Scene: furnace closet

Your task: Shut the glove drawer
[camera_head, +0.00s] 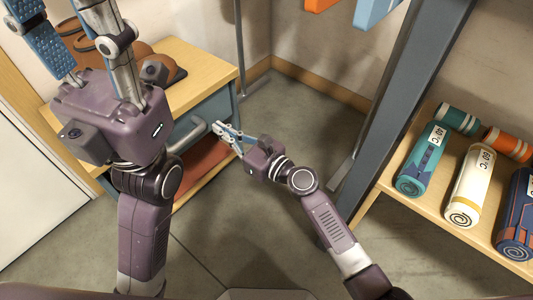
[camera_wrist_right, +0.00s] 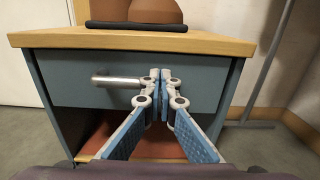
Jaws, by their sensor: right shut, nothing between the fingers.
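The glove drawer (camera_wrist_right: 205,93) has a plain blue-grey front with a silver bar handle (camera_wrist_right: 115,81), under the wooden top of a small cabinet. Its front looks close to flush with the cabinet; a small gap cannot be ruled out. In the head view the drawer front (camera_head: 219,107) is partly hidden by my left gripper. My right gripper (camera_head: 222,130) is shut and empty, fingertips (camera_wrist_right: 161,76) pointing at the drawer front by the handle's right end. I cannot tell whether they touch it. My left gripper (camera_head: 68,25) is open, raised above the cabinet's left side.
Brown rounded objects (camera_wrist_right: 155,11) sit on a dark tray on the cabinet top (camera_wrist_right: 215,42). A reddish lower shelf (camera_head: 205,165) is under the drawer. A grey metal post (camera_head: 395,100) and a wooden shelf (camera_head: 425,190) with several labelled cylinders stand at right. Floor between is clear.

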